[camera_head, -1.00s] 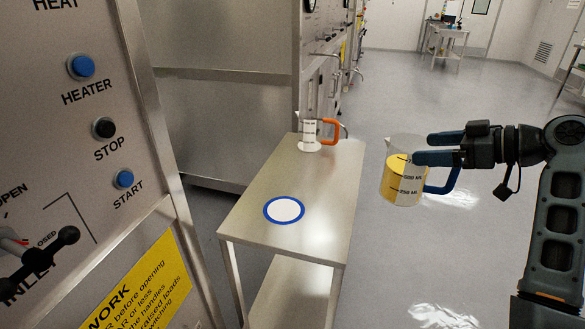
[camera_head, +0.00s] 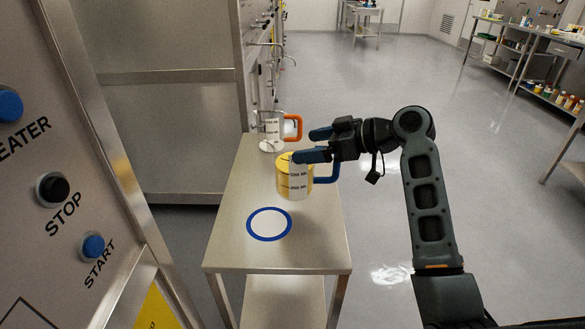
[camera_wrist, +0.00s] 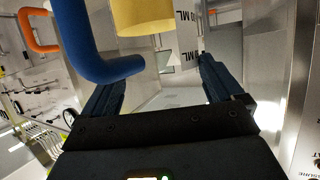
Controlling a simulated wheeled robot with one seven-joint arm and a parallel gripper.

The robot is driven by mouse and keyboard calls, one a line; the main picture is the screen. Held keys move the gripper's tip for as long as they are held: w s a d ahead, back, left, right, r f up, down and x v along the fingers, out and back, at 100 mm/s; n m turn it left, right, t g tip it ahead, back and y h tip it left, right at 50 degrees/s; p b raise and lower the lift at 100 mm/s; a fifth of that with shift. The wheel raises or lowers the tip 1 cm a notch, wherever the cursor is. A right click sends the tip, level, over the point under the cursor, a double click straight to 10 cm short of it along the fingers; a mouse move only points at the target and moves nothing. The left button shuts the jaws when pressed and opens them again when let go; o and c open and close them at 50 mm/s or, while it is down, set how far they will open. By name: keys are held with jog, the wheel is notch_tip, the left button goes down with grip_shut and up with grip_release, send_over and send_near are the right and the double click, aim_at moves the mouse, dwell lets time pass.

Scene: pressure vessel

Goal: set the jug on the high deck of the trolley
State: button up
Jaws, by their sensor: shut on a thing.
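The jug (camera_head: 293,181) is clear, marked in ML, with yellow liquid in it and a blue handle. It appears upright, over the right part of the trolley's high deck (camera_head: 310,240); from this angle it looks held above the deck. My gripper (camera_head: 308,145) is shut on the jug from its right side, fingers at its upper part and handle. In the wrist view, the blue handle (camera_wrist: 85,45) and the yellow jug body (camera_wrist: 145,14) show above the gripper's fingers (camera_wrist: 160,85). The trolley's lower deck (camera_head: 285,300) shows below.
A second clear jug with an orange handle (camera_head: 292,127) stands at the deck's far end. A control panel (camera_head: 60,190) borders the left.

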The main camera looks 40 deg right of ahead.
aim_at(295, 171)
jog(key=shift+w+a+f+p, duration=0.15)
jog(key=shift+w+a+f, duration=0.35)
jog(key=shift+f, duration=0.6)
jog(key=shift+w+a+f+p, duration=0.25)
jog(key=shift+a+f, duration=0.35)
jog(key=shift+f, duration=0.45)
jog(key=shift+w+a+f+p, duration=0.1)
jog(key=shift+w+a+f, duration=0.4)
jog(key=shift+f, duration=0.6)
jog(key=shift+s, duration=0.1)
jog(key=o, duration=1.1)
jog(key=b+v, duration=0.2)
jog(key=v, duration=1)
jog(key=shift+s, duration=0.15)
